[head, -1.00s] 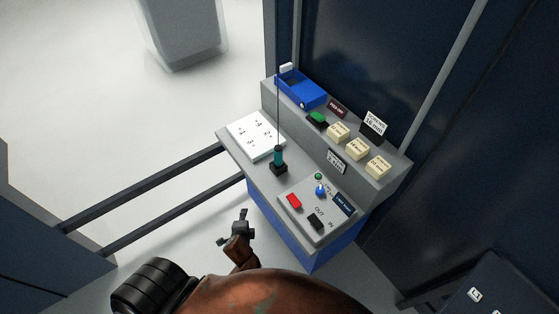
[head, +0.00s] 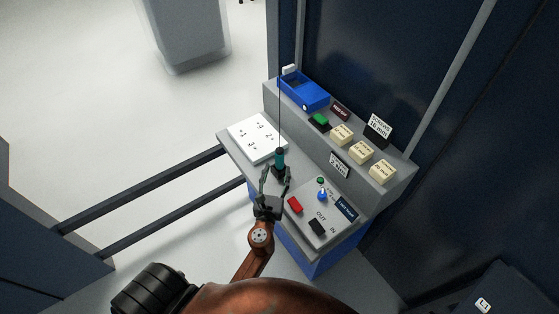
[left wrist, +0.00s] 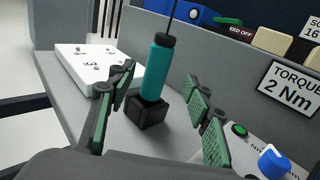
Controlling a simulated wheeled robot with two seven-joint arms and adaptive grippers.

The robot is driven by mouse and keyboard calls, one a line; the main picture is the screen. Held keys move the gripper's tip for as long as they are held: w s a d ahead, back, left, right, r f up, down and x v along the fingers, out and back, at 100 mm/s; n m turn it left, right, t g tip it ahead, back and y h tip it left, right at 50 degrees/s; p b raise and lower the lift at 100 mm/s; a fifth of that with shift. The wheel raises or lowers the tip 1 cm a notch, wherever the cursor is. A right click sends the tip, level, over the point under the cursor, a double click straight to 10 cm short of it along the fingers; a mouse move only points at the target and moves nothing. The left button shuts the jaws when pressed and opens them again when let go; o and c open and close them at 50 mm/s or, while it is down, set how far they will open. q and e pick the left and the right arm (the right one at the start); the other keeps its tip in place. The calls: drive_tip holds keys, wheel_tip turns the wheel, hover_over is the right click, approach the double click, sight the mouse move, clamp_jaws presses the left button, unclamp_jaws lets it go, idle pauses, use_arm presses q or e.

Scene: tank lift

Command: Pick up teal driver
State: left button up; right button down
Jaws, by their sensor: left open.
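The teal driver (head: 280,156) stands upright in a small black holder (left wrist: 149,111) on the grey bench. Its thin dark shaft or cable rises from the top. In the left wrist view the teal driver (left wrist: 157,70) is between the two green-padded fingers, with visible room on both sides. My left gripper (head: 275,178) is open and empty, close to the driver on its near side. I cannot tell the exact gap between fingertips and driver. My right gripper is not in view.
A white plate with screws (head: 256,138) lies left of the driver. A control panel with a red button (head: 295,205) and a blue knob (head: 322,195) is at right. A blue bin (head: 304,92), a green item (head: 319,121) and cream boxes (head: 361,152) stand on the raised shelf.

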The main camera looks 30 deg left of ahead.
sight(279, 160)
use_arm(q)
drive_tip(key=x, duration=0.7)
drive_tip(key=shift+w+a, duration=0.2)
drive_tip(key=shift+c, duration=0.4)
drive_tip(key=shift+r, duration=0.1)
clamp_jaws()
